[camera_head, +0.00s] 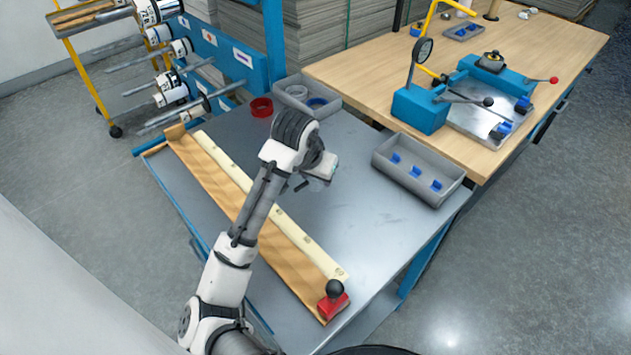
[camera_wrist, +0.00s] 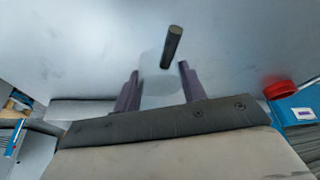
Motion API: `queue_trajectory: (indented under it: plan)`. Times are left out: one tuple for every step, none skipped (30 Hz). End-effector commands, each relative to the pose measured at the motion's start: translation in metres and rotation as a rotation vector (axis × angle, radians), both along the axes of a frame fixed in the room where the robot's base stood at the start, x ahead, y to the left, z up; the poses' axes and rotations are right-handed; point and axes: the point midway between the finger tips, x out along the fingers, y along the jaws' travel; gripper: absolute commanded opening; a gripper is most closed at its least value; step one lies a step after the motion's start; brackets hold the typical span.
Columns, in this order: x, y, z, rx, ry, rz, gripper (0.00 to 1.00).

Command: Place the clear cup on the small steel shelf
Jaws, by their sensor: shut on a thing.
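My gripper (camera_head: 311,180) is above the middle of a steel-topped bench (camera_head: 362,228) in the head view. In the wrist view, the two purple fingers of my gripper (camera_wrist: 158,69) stand on either side of a pale, see-through shape, which looks like the clear cup (camera_wrist: 157,94). The gripper is shut on it. A short dark rod (camera_wrist: 172,46) shows just beyond the fingertips; I cannot tell whether it is part of the cup. The cup's outline is faint, and its tilt is unclear. I cannot make out a separate small steel shelf.
A grey tray with blue pieces (camera_head: 418,170) is at right. A red ring (camera_head: 261,107) and another grey bin (camera_head: 306,97) are at the back.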

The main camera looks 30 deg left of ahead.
Motion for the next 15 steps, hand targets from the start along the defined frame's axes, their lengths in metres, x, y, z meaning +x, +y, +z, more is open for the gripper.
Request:
queue_trajectory:
  plan:
    - [-0.001,0.0,-0.008,-0.003,0.003,0.002,0.19]
    - [-0.001,0.0,-0.013,-0.003,0.003,0.002,0.19]
    - [-0.001,0.0,-0.018,-0.003,0.003,0.001,0.19]
    - [-0.001,0.0,-0.021,-0.002,0.002,0.001,0.19]
    - [0.0,0.0,-0.024,-0.001,0.001,0.001,0.19]
    - [0.0,0.0,-0.026,-0.001,0.001,0.001,0.19]
    - [0.0,0.0,-0.026,-0.001,0.001,0.0,0.19]
    - [0.0,0.0,-0.027,-0.001,0.0,0.0,0.19]
    - [0.0,0.0,-0.027,0.0,0.0,0.0,0.19]
    - [0.0,0.0,-0.026,-0.001,0.0,0.0,0.19]
    - [0.0,0.0,-0.026,-0.001,0.0,0.0,0.19]
    - [0.0,0.0,-0.026,-0.001,0.0,0.0,0.19]
    - [0.0,0.0,-0.026,-0.001,0.0,0.0,0.19]
    - [0.0,0.0,-0.027,-0.001,0.0,0.0,0.19]
    - [0.0,0.0,-0.028,-0.001,0.0,0.0,0.19]
